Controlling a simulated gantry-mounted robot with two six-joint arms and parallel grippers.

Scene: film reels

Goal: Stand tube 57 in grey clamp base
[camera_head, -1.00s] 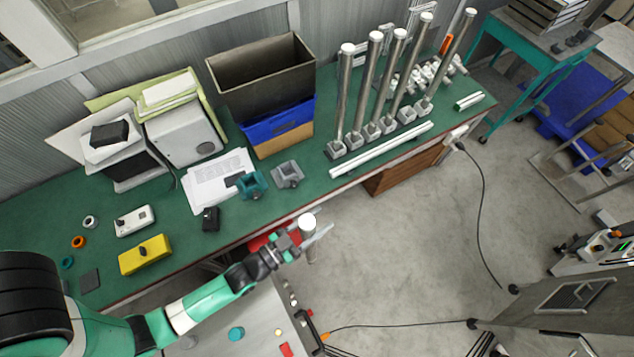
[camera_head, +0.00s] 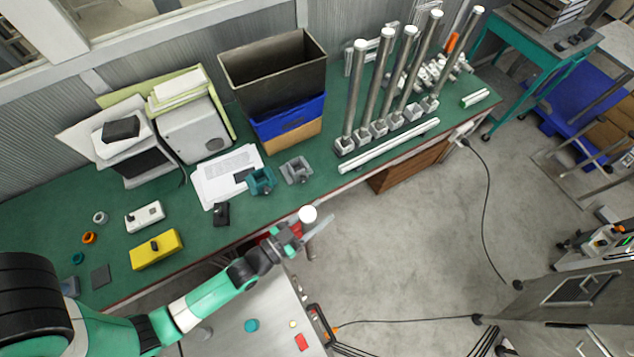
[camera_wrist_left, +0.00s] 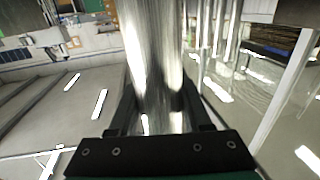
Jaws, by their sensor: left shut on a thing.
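My left gripper (camera_head: 296,236) is shut on a metal tube with a white round cap (camera_head: 308,214). The tube is seen nearly end-on in the head view, in front of the bench edge and clear of the bench. In the left wrist view the shiny tube (camera_wrist_left: 153,60) stands between the two dark fingers (camera_wrist_left: 155,108). No number on it is legible. A grey clamp base (camera_head: 296,170) sits empty on the green bench, beside a teal clamp base (camera_head: 261,181). My right gripper is not in view.
Several capped tubes stand in a row of grey bases (camera_head: 378,128) at the right of the bench. A white rail (camera_head: 390,146) lies before them. A dark bin (camera_head: 272,70) on a blue crate (camera_head: 288,118) stands behind the clamp bases. Papers (camera_head: 215,184) lie left of them.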

